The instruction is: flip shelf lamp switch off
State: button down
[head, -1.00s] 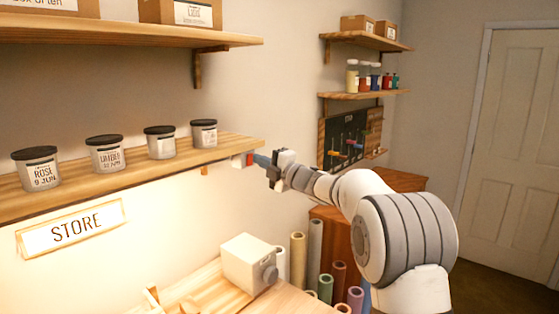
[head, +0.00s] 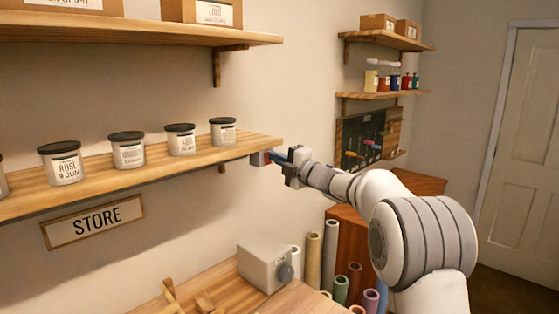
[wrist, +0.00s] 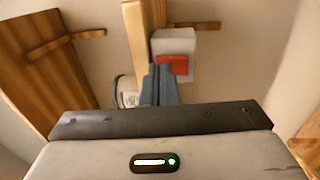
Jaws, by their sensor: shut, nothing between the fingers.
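The shelf lamp switch (head: 257,159) is a small pale box at the right end of the lower shelf (head: 200,160). In the wrist view the white switch box (wrist: 172,42) carries a red rocker (wrist: 175,65). My gripper (head: 275,156) is shut and empty, its blue fingers close to the rocker. In the wrist view the fingertips (wrist: 161,72) overlap the rocker's lower left; I cannot tell whether they touch it. The lamp itself is hidden.
Several black-lidded jars (head: 128,150) stand on the lower shelf. An upper shelf (head: 130,32) with boxes hangs above. Below are a pale box with a knob (head: 262,268) on the table and upright rolls (head: 313,258). The door (head: 520,150) is far right.

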jog(key=s+d+r+b, duration=0.2)
jog(key=s+d+b, duration=0.2)
jog(key=s+d, duration=0.4)
jog(key=d, duration=0.2)
jog(key=shift+s+d, duration=0.15)
jog(key=shift+d, duration=0.15)
jog(key=s+d+f+m+t+h, duration=0.1)
jog(key=s+d+f+m+h, duration=0.45)
jog(key=d+m+h, duration=0.35)
jog(key=s+d+f+m+t+h, duration=0.1)
jog(key=s+d+f+m+h, duration=0.5)
jog(key=m, duration=0.6)
jog(key=s+f+m+g, duration=0.3)
jog(key=s+f+g, duration=0.2)
jog(key=s, duration=0.9)
jog(key=s+a+f+m+g, duration=0.1)
jog(key=s+f+m+g, duration=0.3)
jog(key=s+f, duration=0.7)
jog(key=s+g, duration=0.1)
jog(key=s, duration=0.1)
jog(key=shift+s+a+f+g, duration=0.2)
jog(key=shift+s+a+g, duration=0.05)
jog(key=shift+s+g, duration=0.15)
